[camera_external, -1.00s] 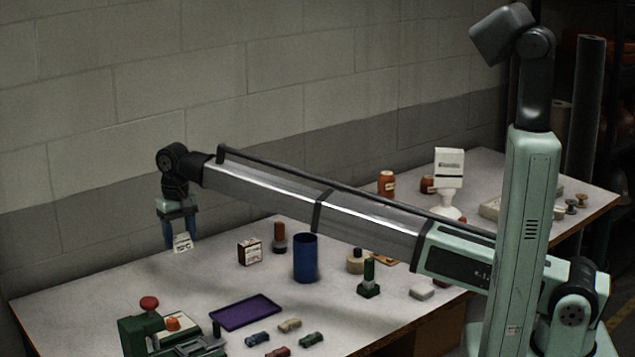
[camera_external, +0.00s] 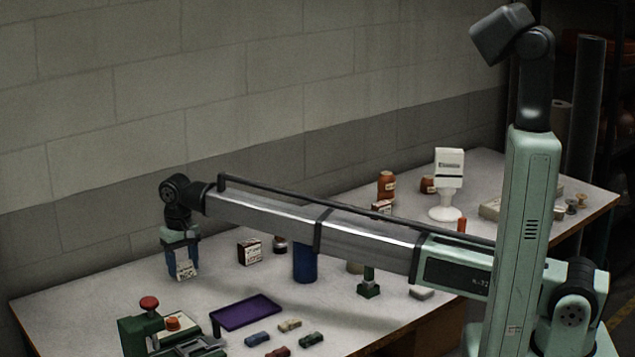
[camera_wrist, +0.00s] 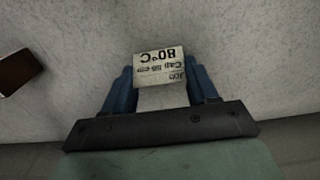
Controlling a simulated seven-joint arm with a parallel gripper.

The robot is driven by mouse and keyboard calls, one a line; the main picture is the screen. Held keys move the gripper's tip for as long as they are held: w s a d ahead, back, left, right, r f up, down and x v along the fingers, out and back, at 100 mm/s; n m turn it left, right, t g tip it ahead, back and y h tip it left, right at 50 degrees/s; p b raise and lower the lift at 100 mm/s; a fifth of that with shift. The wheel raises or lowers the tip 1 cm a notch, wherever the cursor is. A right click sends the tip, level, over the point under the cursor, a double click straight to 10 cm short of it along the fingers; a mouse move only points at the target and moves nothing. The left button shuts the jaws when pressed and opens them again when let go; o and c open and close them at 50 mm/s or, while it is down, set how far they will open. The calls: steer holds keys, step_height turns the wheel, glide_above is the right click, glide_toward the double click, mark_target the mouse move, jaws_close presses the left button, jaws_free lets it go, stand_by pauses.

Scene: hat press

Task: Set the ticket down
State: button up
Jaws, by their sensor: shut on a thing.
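The ticket (camera_external: 186,269) is a small pale card with dark print. It also shows in the wrist view (camera_wrist: 160,68), where it reads "80°C" upside down. My gripper (camera_external: 182,271) has blue fingers and is shut on the ticket, which sits between the fingertips (camera_wrist: 163,85). The gripper points down over the left back part of the grey table (camera_external: 90,292). I cannot tell whether the ticket's lower edge touches the table.
A small printed box (camera_external: 249,251) stands right of my gripper. A blue cup (camera_external: 305,264) is further right. A purple tray (camera_external: 246,312) and a green press with a red knob (camera_external: 149,303) are nearer the front. The table around the gripper is clear.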

steer(key=shift+f, duration=0.15)
steer(key=o, duration=1)
step_height(320, 180, up, 12)
steer(key=shift+r, duration=0.2)
